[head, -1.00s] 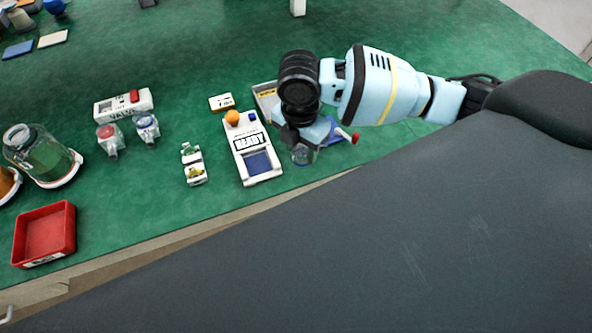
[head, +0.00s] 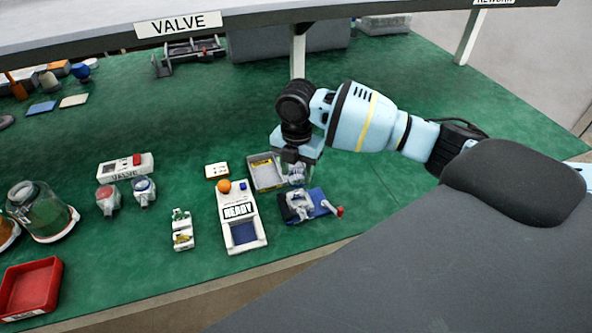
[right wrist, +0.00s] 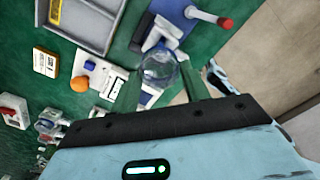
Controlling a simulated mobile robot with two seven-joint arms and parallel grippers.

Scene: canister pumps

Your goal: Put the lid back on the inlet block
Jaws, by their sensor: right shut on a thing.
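My right gripper (head: 294,170) is shut on a clear, round lid (right wrist: 158,68), which sits between the two fingers in the right wrist view. In the head view the lid (head: 296,177) is small and partly hidden under the gripper. The inlet block (head: 299,204) is a pale block with dark parts on a blue base, with a red-tipped handle at its right. It also shows in the right wrist view (right wrist: 155,36), just beyond the lid and partly covered by it. The lid looks apart from the block; its exact height is unclear. My left gripper is not in view.
A white READY unit (head: 238,225) with an orange knob stands left of the block. A grey tray (head: 262,181) lies behind, close to the gripper. Farther left are a white valve box (head: 118,168), a red tray (head: 28,290) and jars. An overhead shelf (head: 270,18) spans the back.

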